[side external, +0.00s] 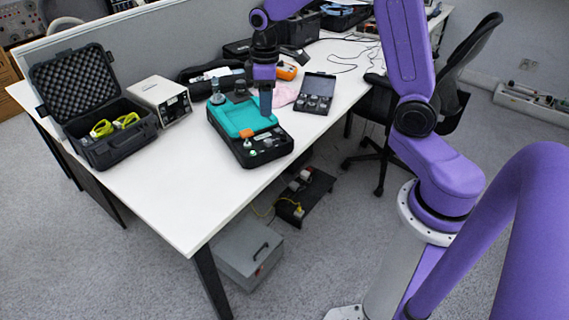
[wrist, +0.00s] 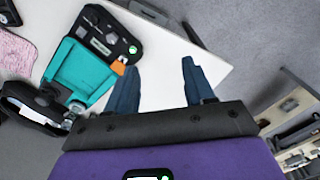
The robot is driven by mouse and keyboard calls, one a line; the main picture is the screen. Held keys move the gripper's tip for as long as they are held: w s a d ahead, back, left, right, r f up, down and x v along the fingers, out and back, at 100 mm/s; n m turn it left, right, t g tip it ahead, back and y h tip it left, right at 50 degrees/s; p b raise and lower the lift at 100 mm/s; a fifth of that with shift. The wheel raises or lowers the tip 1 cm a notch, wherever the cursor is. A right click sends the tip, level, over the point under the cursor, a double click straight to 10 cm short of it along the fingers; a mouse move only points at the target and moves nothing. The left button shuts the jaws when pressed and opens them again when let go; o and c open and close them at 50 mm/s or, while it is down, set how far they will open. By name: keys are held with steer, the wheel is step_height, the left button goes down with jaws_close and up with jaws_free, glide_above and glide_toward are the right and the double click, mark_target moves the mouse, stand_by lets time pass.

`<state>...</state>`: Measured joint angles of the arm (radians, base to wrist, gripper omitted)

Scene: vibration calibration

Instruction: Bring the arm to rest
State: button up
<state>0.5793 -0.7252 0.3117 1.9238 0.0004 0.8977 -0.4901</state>
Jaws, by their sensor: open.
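My gripper (side external: 266,103) points down above the white table in the side external view, in front of part of the teal and black case. In the wrist view my gripper (wrist: 159,70) shows two blue-grey fingers spread apart, with only bare white tabletop and some floor between and beyond them. It holds nothing. The teal and black case (side external: 238,118) lies flat on the table. In the wrist view the case (wrist: 82,72) is to the left of the fingers. I cannot tell the exact height of the fingertips above the table.
An open black foam-lined case (side external: 118,152) with yellow-green items stands at the left, beside a white box instrument (side external: 160,100). A small open black case (side external: 314,96) lies right of the gripper. The white table (side external: 180,190) is clear at its front left. An office chair (side external: 385,120) stands behind my arm.

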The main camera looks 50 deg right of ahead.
steer(key=s+a+r+n, duration=0.3)
steer(key=s+a, duration=0.5)
steer(key=s, duration=0.5)
steer(key=s+n, duration=0.2)
steer(key=s, duration=1.4)
steer(key=shift+d+f, duration=0.2)
steer(key=shift+f, duration=0.05)
steer(key=shift+o, duration=0.4)
